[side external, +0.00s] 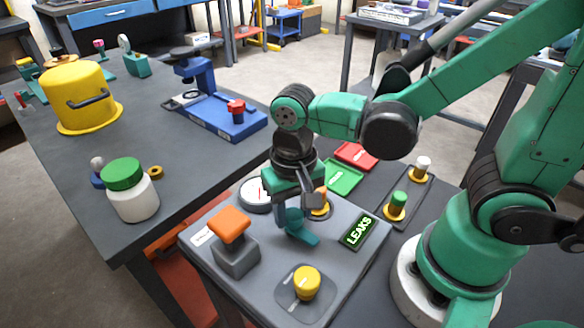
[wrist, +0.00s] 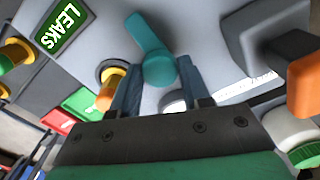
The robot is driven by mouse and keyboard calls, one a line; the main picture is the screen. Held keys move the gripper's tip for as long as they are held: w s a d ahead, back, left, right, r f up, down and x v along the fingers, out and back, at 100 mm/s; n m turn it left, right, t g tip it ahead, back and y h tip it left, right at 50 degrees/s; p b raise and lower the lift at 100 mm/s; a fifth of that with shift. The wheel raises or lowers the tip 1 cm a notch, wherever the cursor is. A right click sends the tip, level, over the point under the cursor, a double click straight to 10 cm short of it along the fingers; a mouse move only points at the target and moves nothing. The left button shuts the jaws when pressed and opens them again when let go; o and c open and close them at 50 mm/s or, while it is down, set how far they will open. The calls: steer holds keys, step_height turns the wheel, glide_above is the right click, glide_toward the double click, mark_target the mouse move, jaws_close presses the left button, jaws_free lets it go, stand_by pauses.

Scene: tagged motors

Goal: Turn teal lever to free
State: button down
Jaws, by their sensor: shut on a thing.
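The teal lever (side external: 302,237) sits on top of the grey panel box (side external: 345,285), left of the lit LEAKS sign (side external: 360,230). In the wrist view the teal lever (wrist: 150,38) has a round hub and a narrow arm pointing up and slightly left. My gripper (side external: 295,212) reaches straight down onto it. In the wrist view my gripper (wrist: 158,72) has its two fingers on either side of the hub, shut on the lever. The FREE marking cannot be read; part of a white label (wrist: 235,91) shows behind a finger.
An orange-topped switch (side external: 230,225) stands left of the lever. A yellow knob (side external: 306,282) is in front, and an orange part on a yellow ring (side external: 320,203) is close behind. Green (side external: 343,178) and red (side external: 356,155) plates lie farther back. A green-lidded jar (side external: 130,190) stands on the left table.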

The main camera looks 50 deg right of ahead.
mark_target(293, 213)
steer(key=shift+c, duration=2.1)
jaws_free()
steer(key=shift+r, duration=0.1)
steer(key=shift+r, duration=2.75)
steer(key=w+d+r+n+t, duration=0.2)
steer(key=w+d+n+t, duration=0.1)
steer(key=d+t, duration=0.4)
steer(key=shift+w+n, duration=0.35)
steer(key=shift+n, duration=0.45)
